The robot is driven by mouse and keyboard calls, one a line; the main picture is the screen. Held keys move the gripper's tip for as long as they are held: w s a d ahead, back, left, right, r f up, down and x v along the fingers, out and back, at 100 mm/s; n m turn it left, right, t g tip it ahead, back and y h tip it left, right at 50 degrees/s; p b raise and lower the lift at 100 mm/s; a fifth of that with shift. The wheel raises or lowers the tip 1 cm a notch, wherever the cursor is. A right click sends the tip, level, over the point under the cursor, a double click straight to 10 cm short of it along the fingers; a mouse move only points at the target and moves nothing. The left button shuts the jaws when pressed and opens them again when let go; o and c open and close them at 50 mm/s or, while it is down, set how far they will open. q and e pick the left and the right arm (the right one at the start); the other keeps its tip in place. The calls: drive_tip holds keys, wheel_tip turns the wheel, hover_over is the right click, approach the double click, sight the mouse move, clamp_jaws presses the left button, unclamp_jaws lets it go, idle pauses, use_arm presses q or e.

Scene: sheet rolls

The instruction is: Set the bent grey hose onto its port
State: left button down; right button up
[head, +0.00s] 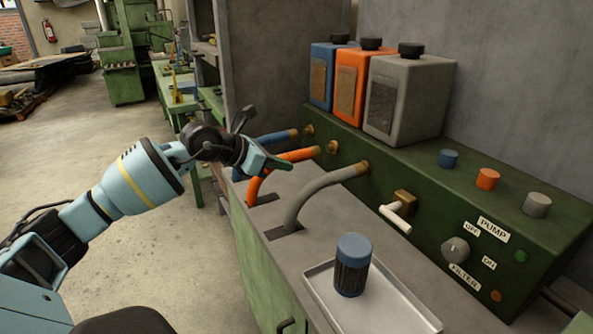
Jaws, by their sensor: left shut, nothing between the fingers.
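The bent grey hose (312,195) rises from a slot in the grey bench top and curves right. Its brass-coloured end (362,168) meets the front of the green pump box, where its port would be; no gap shows between them. My left gripper (287,165) is shut and empty. It is above and left of the grey hose, in front of the orange hose (259,183), and apart from the grey hose in the picture. My right gripper is not in view.
A blue hose (277,138) and the orange hose end near brass ports (308,130) farther back. Blue, orange and grey canisters (408,98) stand on the box (440,215). A white-handled valve (396,215) projects forward. A tray (395,318) holds a blue-capped cylinder (352,264).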

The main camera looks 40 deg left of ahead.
use_arm(q)
drive_tip(key=shift+v, duration=0.85)
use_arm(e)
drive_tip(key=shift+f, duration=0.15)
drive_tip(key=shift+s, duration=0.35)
use_arm(q)
drive_tip(key=shift+s, duration=0.1)
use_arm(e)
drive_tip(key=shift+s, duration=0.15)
